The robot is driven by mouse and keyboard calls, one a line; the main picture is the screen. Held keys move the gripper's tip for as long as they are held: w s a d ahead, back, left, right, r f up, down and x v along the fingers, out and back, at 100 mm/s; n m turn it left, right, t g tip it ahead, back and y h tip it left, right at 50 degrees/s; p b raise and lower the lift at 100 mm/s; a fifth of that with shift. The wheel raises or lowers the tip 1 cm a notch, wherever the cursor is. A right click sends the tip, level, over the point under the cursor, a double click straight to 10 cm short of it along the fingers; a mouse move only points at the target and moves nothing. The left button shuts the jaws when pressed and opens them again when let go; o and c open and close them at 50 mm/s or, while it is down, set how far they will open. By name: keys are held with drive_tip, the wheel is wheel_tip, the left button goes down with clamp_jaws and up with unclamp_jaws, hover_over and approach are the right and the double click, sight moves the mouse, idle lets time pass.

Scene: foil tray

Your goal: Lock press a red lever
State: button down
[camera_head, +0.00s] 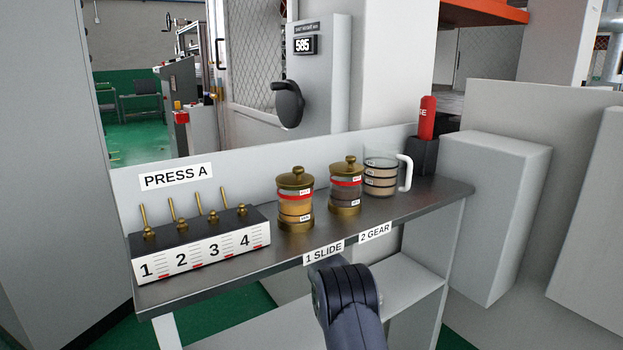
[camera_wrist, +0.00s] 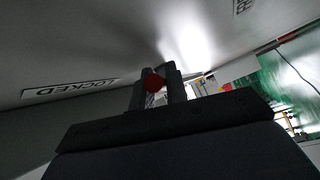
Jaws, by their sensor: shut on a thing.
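In the wrist view, my gripper (camera_wrist: 157,71) is shut on a red rounded knob (camera_wrist: 153,84), which shows between the two dark fingers. It appears to be the end of the red lever; its shaft and mount are hidden. A sign reading LOCKED (camera_wrist: 70,89) appears upside down on the grey surface to the left of the fingers. In the camera_head view, only my dark arm link shows at the bottom centre, in front of the shelf. My gripper and the red lever are hidden there.
A metal shelf (camera_head: 371,226), labelled PRESS A, holds a numbered switch box (camera_head: 205,255) with several brass toggles, two brass-lidded jars (camera_head: 295,199) (camera_head: 346,186), a glass mug (camera_head: 380,173) and a red-handled item (camera_head: 427,118) in a black holder. A panel behind has a display (camera_head: 305,45) and black handle (camera_head: 288,103).

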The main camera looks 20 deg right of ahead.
drive_tip(key=c, duration=1.4)
unclamp_jaws()
drive_tip(key=shift+s+f, duration=0.1)
drive_tip(key=shift+s+a+f+b, duration=0.25)
drive_tip(key=shift+s+b, duration=0.2)
drive_tip(key=shift+b, duration=0.5)
drive_tip(key=b+v, duration=0.4)
drive_tip(key=v, duration=0.5)
drive_tip(key=shift+s+r+b, duration=0.2)
drive_tip(key=shift+s+b, duration=0.1)
drive_tip(key=shift+b, duration=0.1)
drive_tip(key=shift+a, duration=0.1)
